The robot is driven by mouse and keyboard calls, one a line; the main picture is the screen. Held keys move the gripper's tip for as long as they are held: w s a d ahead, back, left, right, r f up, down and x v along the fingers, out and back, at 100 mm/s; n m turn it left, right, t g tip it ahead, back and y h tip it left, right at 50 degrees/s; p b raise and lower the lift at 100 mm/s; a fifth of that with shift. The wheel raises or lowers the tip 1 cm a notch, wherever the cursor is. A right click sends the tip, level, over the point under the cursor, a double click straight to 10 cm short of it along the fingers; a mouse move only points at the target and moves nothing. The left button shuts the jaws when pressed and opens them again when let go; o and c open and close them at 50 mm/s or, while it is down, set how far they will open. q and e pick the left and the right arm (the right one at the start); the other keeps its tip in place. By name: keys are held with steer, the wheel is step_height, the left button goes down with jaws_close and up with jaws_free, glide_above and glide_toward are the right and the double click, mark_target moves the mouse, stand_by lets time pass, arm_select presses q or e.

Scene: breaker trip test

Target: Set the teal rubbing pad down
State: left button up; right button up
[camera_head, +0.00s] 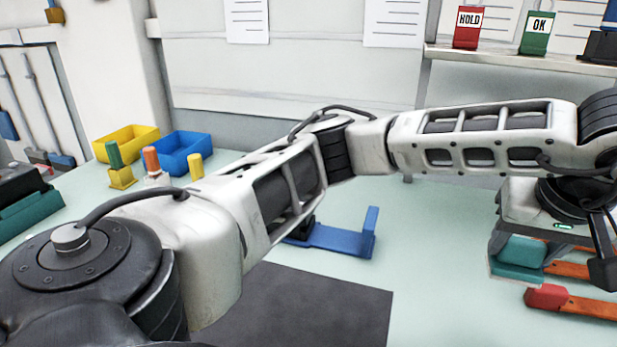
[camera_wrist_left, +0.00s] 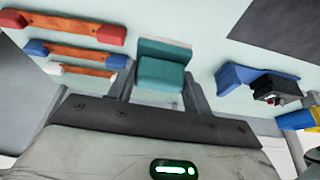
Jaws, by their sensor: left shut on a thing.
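The teal rubbing pad (camera_head: 519,251) is at the right of the head view, below my left wrist. It is a teal block with a pale layer along one edge. My left gripper (camera_head: 515,263) is shut on it. In the left wrist view the pad (camera_wrist_left: 161,73) sits between the two fingers of my left gripper (camera_wrist_left: 159,82). The worktop (camera_head: 440,290) lies beneath it. I cannot tell whether the pad touches the worktop. My right gripper is not in view.
Orange-brown bars with coloured ends, one red (camera_head: 547,297), lie beside the pad. A blue cradle (camera_head: 340,240) and dark mat (camera_head: 330,305) are left of it. Yellow (camera_head: 125,140) and blue bins (camera_head: 185,150) stand far left. Worktop between cradle and pad is clear.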

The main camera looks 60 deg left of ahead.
arm_select(q)
steer(key=shift+w+d+r, duration=0.1)
steer(key=shift+d+r, duration=0.05)
steer(key=shift+r, duration=0.1)
steer(key=w+a+f, duration=0.2)
steer(key=a+f, duration=0.1)
steer(key=a, duration=0.1)
steer(key=w+a+f+p, duration=0.1)
steer(key=w+a+f, duration=0.1)
steer(key=a+f, duration=0.1)
steer(key=w+a+f, duration=0.2)
steer(key=a+f, duration=0.1)
steer(key=a, duration=0.2)
steer(key=shift+w+f, duration=0.2)
steer(key=shift+w+a+f+p, duration=0.1)
steer(key=shift+f+p, duration=0.15)
steer(key=shift+f, duration=0.7)
steer(key=shift+w+a+f+p, duration=0.1)
steer(key=shift+f+p, duration=0.15)
steer(key=shift+f, duration=0.65)
steer(key=shift+f, duration=0.15)
steer(key=o, duration=0.9)
steer(key=shift+o, duration=0.2)
